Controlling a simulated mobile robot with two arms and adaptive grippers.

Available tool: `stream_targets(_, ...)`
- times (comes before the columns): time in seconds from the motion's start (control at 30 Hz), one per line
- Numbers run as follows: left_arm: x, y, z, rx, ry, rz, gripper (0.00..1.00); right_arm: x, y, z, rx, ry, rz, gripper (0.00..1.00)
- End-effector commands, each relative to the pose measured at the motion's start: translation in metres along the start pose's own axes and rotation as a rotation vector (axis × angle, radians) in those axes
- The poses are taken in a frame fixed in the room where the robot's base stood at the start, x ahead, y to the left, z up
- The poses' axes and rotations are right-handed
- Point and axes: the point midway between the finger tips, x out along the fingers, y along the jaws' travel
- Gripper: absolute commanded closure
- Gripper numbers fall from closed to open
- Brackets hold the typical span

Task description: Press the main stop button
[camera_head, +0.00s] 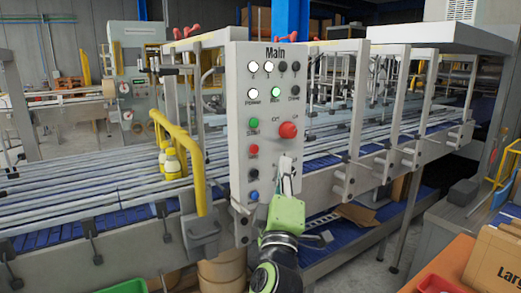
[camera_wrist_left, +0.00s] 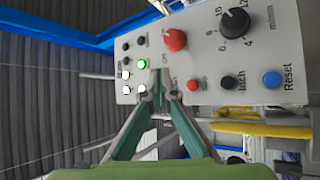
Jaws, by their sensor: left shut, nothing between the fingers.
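The grey control panel headed "Main" (camera_head: 240,90) stands upright in front of me. The small red stop button (camera_head: 253,150) sits in its left column, under a green button (camera_head: 253,122) and above a black one (camera_head: 253,172). The stop button also shows in the left wrist view (camera_wrist_left: 191,85), uncovered, just right of the fingertips. My left gripper (camera_head: 288,168) is shut and empty, in front of the panel's lower right part. In the left wrist view its tips (camera_wrist_left: 156,92) cover the green button's place. I cannot tell whether they touch the panel. My right gripper is out of view.
A large red knob (camera_head: 288,130) sits right of the stop button. A blue reset button (camera_head: 253,195) is below. The black dial (camera_wrist_left: 235,22) shows in the left wrist view. A yellow rail (camera_head: 190,155) stands left of the panel. A cardboard box (camera_head: 496,262) is at lower right.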

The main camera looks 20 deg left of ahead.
Motion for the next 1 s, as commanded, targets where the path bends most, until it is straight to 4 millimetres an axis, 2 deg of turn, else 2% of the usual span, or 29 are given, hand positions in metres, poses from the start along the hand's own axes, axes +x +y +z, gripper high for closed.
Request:
stream_targets(0.43,0.005,-0.005,-0.003,0.002,0.0,0.001,1.0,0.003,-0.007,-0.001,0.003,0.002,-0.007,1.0)
stream_targets(0.83,0.043,-0.033,-0.031,0.002,0.002,0.001,1.0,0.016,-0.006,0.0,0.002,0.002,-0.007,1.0)
stream_targets(1.0,0.056,-0.039,-0.04,0.004,0.0,0.0,1.0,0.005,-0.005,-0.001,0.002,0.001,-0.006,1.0)
